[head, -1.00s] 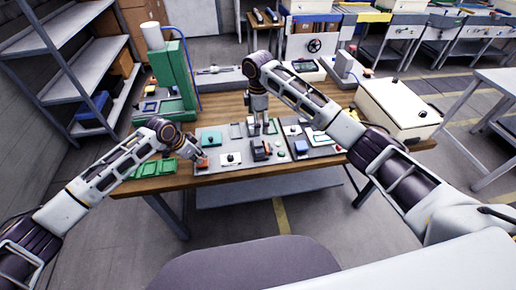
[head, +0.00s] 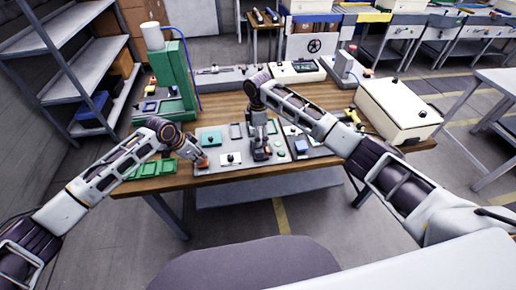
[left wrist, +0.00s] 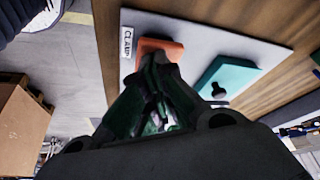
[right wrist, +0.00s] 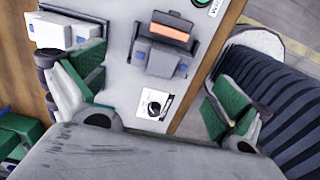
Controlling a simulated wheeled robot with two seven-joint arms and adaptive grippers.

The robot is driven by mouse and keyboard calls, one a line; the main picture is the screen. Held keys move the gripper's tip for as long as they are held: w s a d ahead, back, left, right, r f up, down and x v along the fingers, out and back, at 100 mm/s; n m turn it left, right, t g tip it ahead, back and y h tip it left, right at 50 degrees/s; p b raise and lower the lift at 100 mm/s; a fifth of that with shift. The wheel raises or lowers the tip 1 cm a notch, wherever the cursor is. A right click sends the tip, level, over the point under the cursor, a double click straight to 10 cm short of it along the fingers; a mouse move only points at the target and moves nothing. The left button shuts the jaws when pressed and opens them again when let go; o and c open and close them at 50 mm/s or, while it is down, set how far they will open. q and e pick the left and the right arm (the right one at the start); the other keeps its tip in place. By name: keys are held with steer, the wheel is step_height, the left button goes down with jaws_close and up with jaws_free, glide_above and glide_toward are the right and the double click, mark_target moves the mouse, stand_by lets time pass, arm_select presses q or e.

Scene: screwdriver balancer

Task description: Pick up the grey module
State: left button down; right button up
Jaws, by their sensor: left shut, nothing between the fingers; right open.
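The grey module (right wrist: 160,58), with an orange bar and blue patches, sits on the light panel in the right wrist view. In the head view it is mostly hidden under my right gripper (head: 261,153). In the right wrist view my right gripper (right wrist: 155,92) is open, with its green-padded fingers wide apart on either side of the module's line; contact does not show. My left gripper (head: 202,162) is shut and empty beside the orange block (left wrist: 160,48) at the panel's left end. The left wrist view shows its closed fingers (left wrist: 158,85) just in front of that block.
A teal plate (left wrist: 228,75) and a black knob (left wrist: 218,90) are near the left gripper. A blue block (head: 301,146) lies right of the right gripper. A green tray (head: 153,169) is at the table's left front. A cream box (head: 398,105) stands at right.

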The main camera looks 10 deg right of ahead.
arm_select(q)
steer(key=shift+f, duration=0.1)
arm_select(e)
steer(key=shift+s+a+f, duration=0.1)
steer(key=shift+s+f, duration=0.05)
steer(key=shift+f, duration=2.45)
steer(key=c, duration=1.2)
steer(key=shift+c, duration=0.2)
steer(key=shift+r, duration=5.05)
steer(key=shift+r, duration=0.15)
